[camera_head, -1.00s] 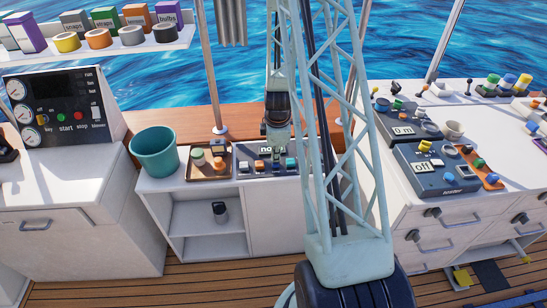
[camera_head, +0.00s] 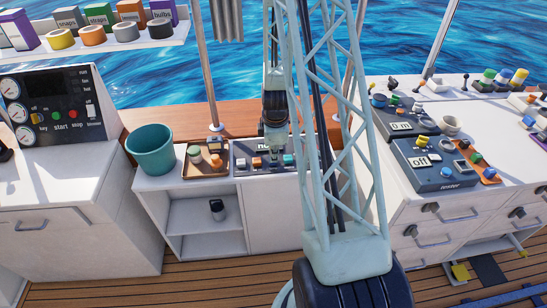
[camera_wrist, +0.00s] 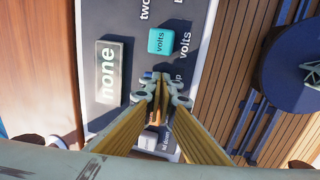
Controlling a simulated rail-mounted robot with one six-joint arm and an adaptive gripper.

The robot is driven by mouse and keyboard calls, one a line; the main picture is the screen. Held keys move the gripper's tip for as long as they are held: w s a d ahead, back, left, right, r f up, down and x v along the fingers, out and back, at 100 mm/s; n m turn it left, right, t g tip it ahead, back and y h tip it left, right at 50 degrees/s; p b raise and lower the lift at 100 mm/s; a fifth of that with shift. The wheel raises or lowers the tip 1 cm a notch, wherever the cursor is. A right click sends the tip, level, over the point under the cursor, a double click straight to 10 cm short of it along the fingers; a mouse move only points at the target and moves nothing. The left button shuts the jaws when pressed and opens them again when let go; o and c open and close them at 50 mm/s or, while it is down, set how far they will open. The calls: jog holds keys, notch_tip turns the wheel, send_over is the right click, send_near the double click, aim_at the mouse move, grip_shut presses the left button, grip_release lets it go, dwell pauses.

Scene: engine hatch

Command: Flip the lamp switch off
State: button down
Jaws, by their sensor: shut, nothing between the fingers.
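The dark switch panel (camera_head: 240,158) stands on the white counter, below my gripper (camera_head: 274,158). In the wrist view the panel (camera_wrist: 88,25) shows a lit display (camera_wrist: 108,72) reading "none" and a teal button (camera_wrist: 160,41) labelled "volts". My gripper (camera_wrist: 160,88) is shut and empty, its fingertips over the panel just below the teal button in the picture. Beside the tips a label ends in "p"; its rest is covered. The lamp switch cannot be made out behind the fingers. Whether the tips touch the panel is unclear.
A tray (camera_head: 186,177) with small round parts sits left of the panel, and a teal bucket (camera_head: 150,148) further left. A pale block (camera_wrist: 148,140) lies beside the fingers on the panel.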

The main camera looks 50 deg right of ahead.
jog(key=shift+r, duration=0.2)
jog(key=shift+s+a+r+p, duration=0.15)
jog(key=shift+s+r+p, duration=0.05)
jog(key=shift+r+p, duration=0.75)
jog(key=shift+s+a+r+p, duration=0.15)
jog(key=shift+r+p, duration=0.75)
jog(key=shift+r, duration=0.05)
notch_tip(320, 180, up, 9)
jog(key=s+a+p, duration=0.1)
jog(key=p, duration=0.3)
jog(key=shift+s+a+r, duration=0.15)
jog(key=shift+s+r, duration=0.05)
jog(key=shift+s, duration=0.05)
jog(key=shift+r, duration=0.1)
